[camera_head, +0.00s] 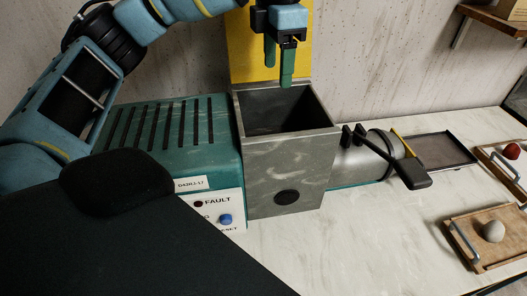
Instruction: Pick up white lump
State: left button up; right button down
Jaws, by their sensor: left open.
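The white lump (493,231) is a pale, egg-like piece resting on a small wooden tray (471,258) with a grey handle, at the right of the head view. My left gripper (279,68) is at the top centre, pointing down with green fingers. It is open and empty, above the open grey box of the machine and well to the left of the lump. My right gripper is not in view.
A green machine (170,140) with a grey hopper (290,165), a cylinder (360,163) and a black lever (405,170) stands between gripper and lump. A red lump (512,151) sits on another wooden tray. A dark flat tray (440,150) lies behind. The front counter (370,245) is clear.

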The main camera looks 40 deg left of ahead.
aim_at(493, 232)
jog(key=k+l, duration=0.8)
jog(key=k, duration=0.05)
